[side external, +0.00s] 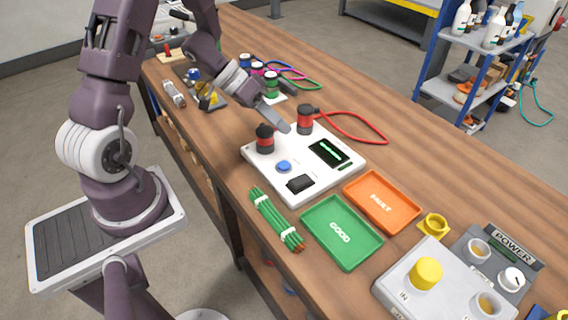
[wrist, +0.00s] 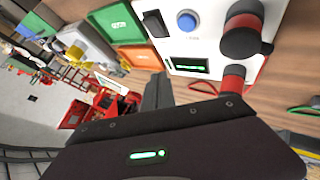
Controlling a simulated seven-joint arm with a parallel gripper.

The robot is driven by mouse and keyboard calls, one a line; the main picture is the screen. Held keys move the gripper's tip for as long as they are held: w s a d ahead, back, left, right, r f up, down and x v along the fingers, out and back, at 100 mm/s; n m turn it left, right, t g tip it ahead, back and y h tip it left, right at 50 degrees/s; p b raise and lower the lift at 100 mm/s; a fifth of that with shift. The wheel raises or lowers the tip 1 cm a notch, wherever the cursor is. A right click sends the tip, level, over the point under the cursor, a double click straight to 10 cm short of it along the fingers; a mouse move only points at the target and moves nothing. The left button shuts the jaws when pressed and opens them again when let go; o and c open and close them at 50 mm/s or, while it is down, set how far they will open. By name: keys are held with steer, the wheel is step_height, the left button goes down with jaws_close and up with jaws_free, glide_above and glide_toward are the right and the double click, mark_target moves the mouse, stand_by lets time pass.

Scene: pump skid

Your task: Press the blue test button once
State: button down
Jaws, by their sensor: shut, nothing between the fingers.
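The blue test button (side external: 283,166) sits on a white tester panel (side external: 318,184) on the wooden bench. In the wrist view the blue button (wrist: 187,21) is near the top, beside a black rocker switch (wrist: 155,23). My gripper (side external: 284,127) is shut and empty. Its tip is above the back part of the panel, between two red-and-black terminals, and apart from the button. In the wrist view my gripper's fingers (wrist: 160,80) point toward the panel's edge near the lit display (wrist: 189,66).
The red-and-black terminals (side external: 265,139) (side external: 305,120) stand up from the panel near my gripper. A red cable (side external: 362,125) lies behind. A green GOOD tray (side external: 341,233), an orange FAULT tray (side external: 381,201) and a green wire bundle (side external: 275,219) lie in front.

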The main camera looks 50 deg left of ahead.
mark_target(280, 163)
steer(key=shift+f, duration=0.1)
steer(key=shift+f, duration=4.3)
steer(key=shift+f, duration=0.1)
steer(key=shift+f, duration=0.3)
steer(key=shift+f, duration=0.5)
steer(key=shift+r, duration=0.9)
steer(key=shift+r, duration=2.55)
